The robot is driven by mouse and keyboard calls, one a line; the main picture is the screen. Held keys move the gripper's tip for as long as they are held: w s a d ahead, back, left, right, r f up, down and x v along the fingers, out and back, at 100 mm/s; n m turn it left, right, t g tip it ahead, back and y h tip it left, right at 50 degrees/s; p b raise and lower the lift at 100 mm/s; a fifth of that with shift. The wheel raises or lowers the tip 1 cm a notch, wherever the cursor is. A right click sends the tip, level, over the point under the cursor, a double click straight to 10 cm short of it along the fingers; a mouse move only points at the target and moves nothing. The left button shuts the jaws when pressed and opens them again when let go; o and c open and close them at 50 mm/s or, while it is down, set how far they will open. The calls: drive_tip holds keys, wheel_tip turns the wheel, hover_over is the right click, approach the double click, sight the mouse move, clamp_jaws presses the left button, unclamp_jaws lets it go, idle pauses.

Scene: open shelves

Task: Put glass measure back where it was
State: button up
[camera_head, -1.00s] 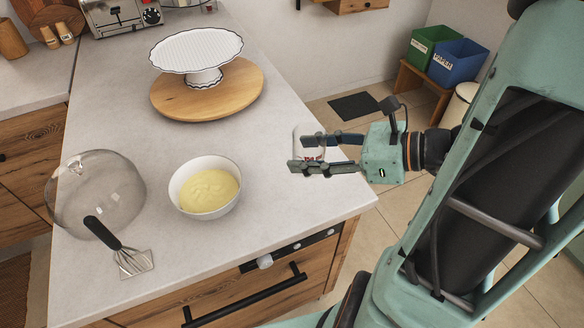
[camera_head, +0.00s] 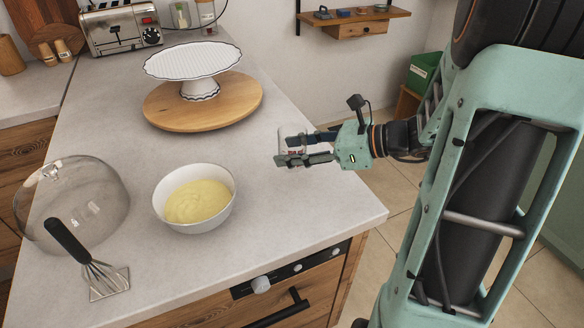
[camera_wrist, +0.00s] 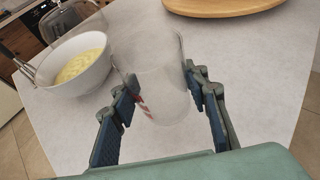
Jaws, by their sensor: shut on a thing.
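The glass measure (camera_wrist: 160,88) is a clear cup with red markings, seen between my fingers in the wrist view. In the head view only a small pale part of the glass measure (camera_head: 291,146) shows between the fingers. My gripper (camera_head: 290,150) is shut on it at the right side of the counter (camera_head: 290,215). My gripper also shows in the wrist view (camera_wrist: 163,105), with a finger on each side of the glass. I cannot tell whether the glass touches the counter or is held above it.
A white bowl of yellow cream (camera_head: 157,212) stands left of my gripper. A white cake stand (camera_head: 195,62) on a round wooden board (camera_head: 165,117) is behind. The counter's middle is clear.

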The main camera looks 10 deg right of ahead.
drive_tip(key=shift+w+f+b, duration=0.2)
drive_tip(key=shift+f+b, duration=0.65)
drive_tip(key=shift+f, duration=0.15)
drive_tip(key=shift+w+f+b, duration=0.2)
drive_tip(key=shift+f+b, duration=0.65)
drive_tip(key=shift+f, duration=0.15)
drive_tip(key=shift+f, duration=0.15)
drive_tip(key=o, duration=1.3)
drive_tip(key=shift+c, duration=0.2)
drive_tip(key=shift+d+r, duration=0.1)
drive_tip(key=shift+r, duration=0.2)
drive_tip(key=p+v, duration=0.1)
drive_tip(key=v, duration=1.1)
drive_tip(key=shift+f, duration=0.15)
